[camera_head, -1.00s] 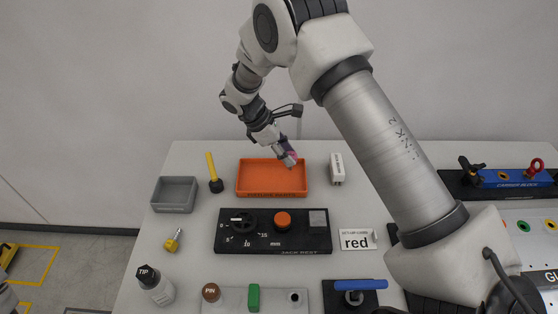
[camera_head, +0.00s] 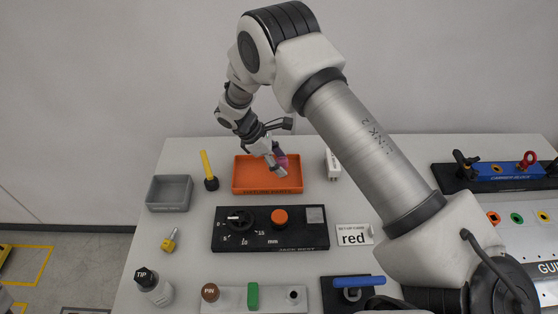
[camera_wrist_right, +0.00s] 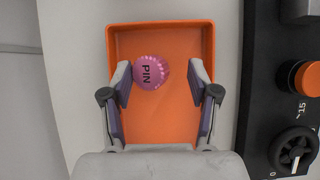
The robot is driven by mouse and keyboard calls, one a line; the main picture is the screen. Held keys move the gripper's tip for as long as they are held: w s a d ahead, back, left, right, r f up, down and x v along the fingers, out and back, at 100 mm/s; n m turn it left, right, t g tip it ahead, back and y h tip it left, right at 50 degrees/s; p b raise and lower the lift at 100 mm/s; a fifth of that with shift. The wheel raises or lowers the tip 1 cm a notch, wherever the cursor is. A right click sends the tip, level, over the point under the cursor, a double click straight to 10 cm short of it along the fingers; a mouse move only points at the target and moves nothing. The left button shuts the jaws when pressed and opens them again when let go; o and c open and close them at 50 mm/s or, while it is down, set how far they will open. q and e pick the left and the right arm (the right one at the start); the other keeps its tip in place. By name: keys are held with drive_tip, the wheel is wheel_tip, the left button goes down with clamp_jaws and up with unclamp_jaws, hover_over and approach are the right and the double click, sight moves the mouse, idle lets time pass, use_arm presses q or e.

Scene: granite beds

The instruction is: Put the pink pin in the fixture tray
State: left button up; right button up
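The pink pin (camera_head: 283,160) shows at the back right of the orange fixture tray (camera_head: 267,188). In the right wrist view the round pink top of the pin (camera_wrist_right: 150,72), marked PIN, faces the camera, within the outline of the tray (camera_wrist_right: 160,29). My right gripper (camera_head: 276,168) is over the tray. In its wrist view the two fingers (camera_wrist_right: 163,95) are spread, with clear space between the pin and the right-hand finger. The pin's lower part is hidden, so I cannot tell how it rests. My left gripper is not in view.
A grey bin (camera_head: 170,194) and a yellow-handled tool (camera_head: 208,170) stand left of the tray. A black jack rest (camera_head: 270,229) lies in front, and a white block (camera_head: 333,164) stands to the right. A brown PIN knob (camera_head: 210,293) is at the front.

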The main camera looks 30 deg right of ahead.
drive_tip(key=shift+s+r, duration=0.1)
drive_tip(key=shift+r, duration=0.35)
drive_tip(key=b+v, duration=0.3)
drive_tip(key=v, duration=0.8)
drive_tip(key=shift+w+a+r, duration=0.2)
drive_tip(key=shift+w+a, duration=0.05)
